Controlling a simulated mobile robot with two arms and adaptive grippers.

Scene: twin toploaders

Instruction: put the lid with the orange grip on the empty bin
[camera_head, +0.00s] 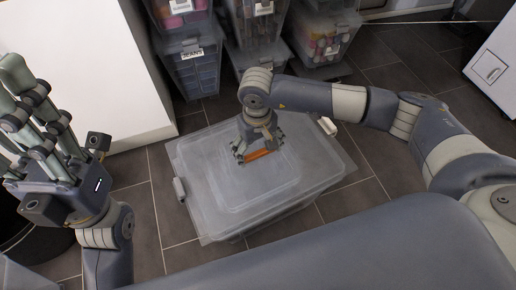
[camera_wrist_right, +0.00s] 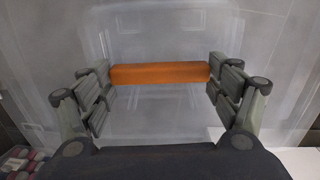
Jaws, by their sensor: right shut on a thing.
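The lid (camera_head: 225,190) is a large translucent grey panel with an orange grip (camera_head: 259,155) on top. It lies over a clear bin (camera_head: 240,234) on the floor in the middle of the head view. I cannot tell whether its edges are fully seated. My right gripper (camera_head: 258,154) is shut on the orange grip. In the right wrist view, the fingers (camera_wrist_right: 160,80) press the two ends of the orange bar (camera_wrist_right: 160,73). The bin's inside is blurred through the lid. My left gripper (camera_head: 30,92) is raised at the left, fingers apart and empty.
Clear stacked bins with contents (camera_head: 193,66) stand behind, with another filled one (camera_head: 322,40) to their right. A white cabinet (camera_head: 75,60) is at the left and a white unit (camera_head: 494,68) at the far right. Dark tiled floor (camera_head: 152,205) is free around the bin.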

